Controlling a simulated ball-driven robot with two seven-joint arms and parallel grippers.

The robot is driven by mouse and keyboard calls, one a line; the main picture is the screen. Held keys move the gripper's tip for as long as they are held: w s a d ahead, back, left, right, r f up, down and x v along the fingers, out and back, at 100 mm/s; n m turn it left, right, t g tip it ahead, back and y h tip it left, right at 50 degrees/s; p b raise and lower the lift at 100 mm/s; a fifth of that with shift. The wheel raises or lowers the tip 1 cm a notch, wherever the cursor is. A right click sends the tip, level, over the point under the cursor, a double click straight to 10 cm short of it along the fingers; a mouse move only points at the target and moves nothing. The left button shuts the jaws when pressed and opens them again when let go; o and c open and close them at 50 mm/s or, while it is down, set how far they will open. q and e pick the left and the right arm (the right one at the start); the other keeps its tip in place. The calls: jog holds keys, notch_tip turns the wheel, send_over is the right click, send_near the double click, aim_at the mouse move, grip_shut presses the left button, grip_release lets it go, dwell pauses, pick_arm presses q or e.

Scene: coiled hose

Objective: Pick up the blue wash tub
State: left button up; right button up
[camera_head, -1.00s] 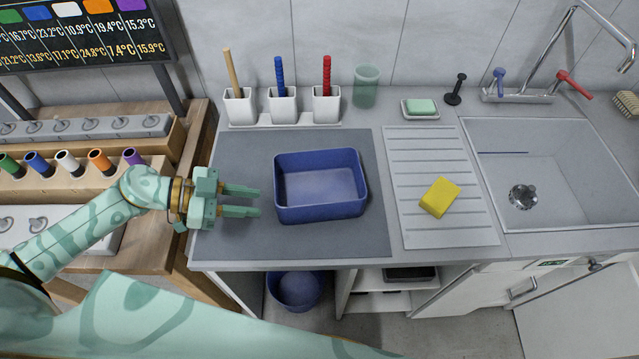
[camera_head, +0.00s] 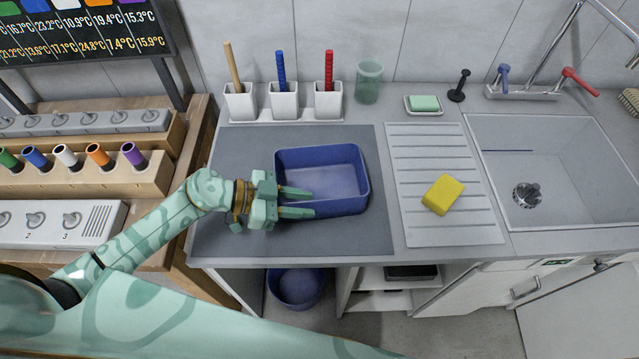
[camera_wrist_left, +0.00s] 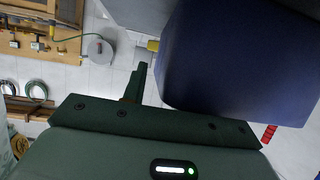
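The blue wash tub (camera_head: 345,208), a rectangular open basin, stands upright on the dark grey mat (camera_head: 230,152) and looks empty. My left gripper (camera_head: 312,204) reaches in from the left, its two fingers apart and overlapping the tub's left side and near-left corner. I cannot tell whether they touch it. In the left wrist view the tub (camera_wrist_left: 225,60) fills the upper right, close to the hand. One finger (camera_wrist_left: 139,82) shows left of it; the other is not visible there. My right gripper is not in view.
Behind the mat stand white brush holders (camera_head: 284,102) and a green cup (camera_head: 368,82). To the right are a ribbed drainboard (camera_head: 440,160) with a yellow sponge (camera_head: 442,194), and a sink (camera_head: 570,165). A blue bucket (camera_head: 297,289) sits below the counter.

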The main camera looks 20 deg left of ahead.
pick_arm(q)
grip_shut()
